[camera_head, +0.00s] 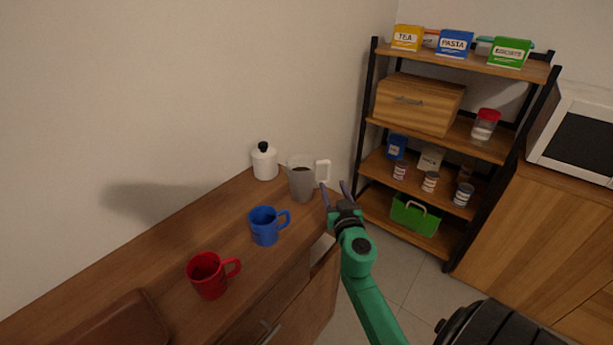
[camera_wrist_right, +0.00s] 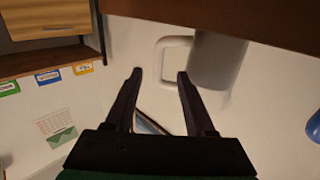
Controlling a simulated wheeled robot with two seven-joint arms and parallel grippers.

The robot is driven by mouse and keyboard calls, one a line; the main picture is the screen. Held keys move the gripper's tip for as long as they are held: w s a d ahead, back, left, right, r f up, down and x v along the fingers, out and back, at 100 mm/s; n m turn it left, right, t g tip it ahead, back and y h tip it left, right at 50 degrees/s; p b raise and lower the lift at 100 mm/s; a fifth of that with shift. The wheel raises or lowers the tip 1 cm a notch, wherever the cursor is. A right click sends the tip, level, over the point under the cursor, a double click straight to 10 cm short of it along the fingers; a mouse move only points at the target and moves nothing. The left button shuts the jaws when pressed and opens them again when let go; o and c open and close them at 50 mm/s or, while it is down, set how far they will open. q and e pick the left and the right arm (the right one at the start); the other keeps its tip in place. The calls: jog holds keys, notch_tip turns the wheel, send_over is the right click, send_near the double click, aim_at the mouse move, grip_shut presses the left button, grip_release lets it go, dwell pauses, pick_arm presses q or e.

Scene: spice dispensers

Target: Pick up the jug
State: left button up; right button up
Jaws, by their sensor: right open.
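The jug (camera_head: 301,184) is a grey, see-through-looking vessel with a white handle, standing upright at the far end of the wooden counter. Its handle points right, towards my right gripper (camera_head: 333,187). The right gripper is open and empty, with its fingertips close to the handle and just below it in the head view. In the right wrist view the jug (camera_wrist_right: 215,62) hangs upside down at the top, its handle beyond the open fingertips (camera_wrist_right: 160,77). A gap shows between fingers and handle. My left gripper is not in view.
A blue mug (camera_head: 264,227) and a red mug (camera_head: 208,277) stand nearer on the counter (camera_head: 150,270). A white canister (camera_head: 264,164) with a black knob is left of the jug. A shelf (camera_head: 440,142) with boxes and jars stands beyond, right.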

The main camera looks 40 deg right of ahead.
aim_at(329, 174)
jog(key=x, duration=0.5)
jog(key=shift+w+d+f, duration=0.15)
jog(key=shift+d, duration=0.05)
grip_shut()
dwell(1.1)
